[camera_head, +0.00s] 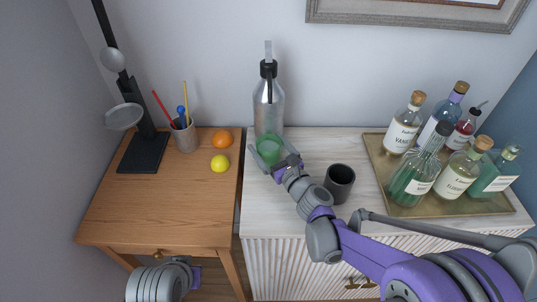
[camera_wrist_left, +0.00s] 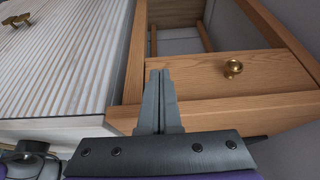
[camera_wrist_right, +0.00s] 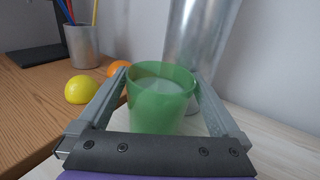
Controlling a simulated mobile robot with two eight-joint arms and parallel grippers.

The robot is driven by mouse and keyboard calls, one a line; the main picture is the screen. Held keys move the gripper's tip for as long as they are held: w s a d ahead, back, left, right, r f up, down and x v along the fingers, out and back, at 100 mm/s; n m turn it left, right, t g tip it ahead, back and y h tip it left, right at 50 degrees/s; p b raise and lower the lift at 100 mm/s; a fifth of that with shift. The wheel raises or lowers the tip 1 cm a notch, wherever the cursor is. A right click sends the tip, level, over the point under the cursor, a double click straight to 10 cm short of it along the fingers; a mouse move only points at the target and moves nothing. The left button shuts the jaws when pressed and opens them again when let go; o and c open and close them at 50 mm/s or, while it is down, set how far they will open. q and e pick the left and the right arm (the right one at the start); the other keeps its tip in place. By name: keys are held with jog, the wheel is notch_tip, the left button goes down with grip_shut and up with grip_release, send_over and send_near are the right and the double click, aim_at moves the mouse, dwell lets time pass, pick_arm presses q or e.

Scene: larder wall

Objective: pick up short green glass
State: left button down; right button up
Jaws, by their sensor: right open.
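The short green glass (camera_head: 268,150) stands upright on the white cabinet top, just in front of a tall metal bottle. In the right wrist view the green glass (camera_wrist_right: 160,100) sits between the two fingers of my right gripper (camera_wrist_right: 160,92). The fingers are open, one on each side of it. In the head view my right gripper (camera_head: 272,158) reaches in from the right around the glass. My left gripper (camera_wrist_left: 160,85) has its fingers together and empty, low in front of the wooden table's drawer.
The metal bottle (camera_head: 268,105) stands close behind the glass. A dark cup (camera_head: 339,183) is to the right, near my right arm. A tray (camera_head: 408,208) holds several bottles. A lemon (camera_head: 220,163), an orange (camera_head: 222,139) and a pencil cup (camera_head: 186,136) are on the wooden table (camera_head: 150,210).

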grip_shut()
dwell(0.3)
jog(key=shift+s+r, duration=0.1)
jog(key=shift+r, duration=0.1)
jog(key=shift+s+r, duration=0.1)
jog(key=shift+r, duration=0.3)
jog(key=shift+r+p, duration=0.5)
jog(key=shift+r, duration=2.5)
jog(key=s+p, duration=0.1)
jog(key=s, duration=1.8)
jog(key=shift+s, duration=0.2)
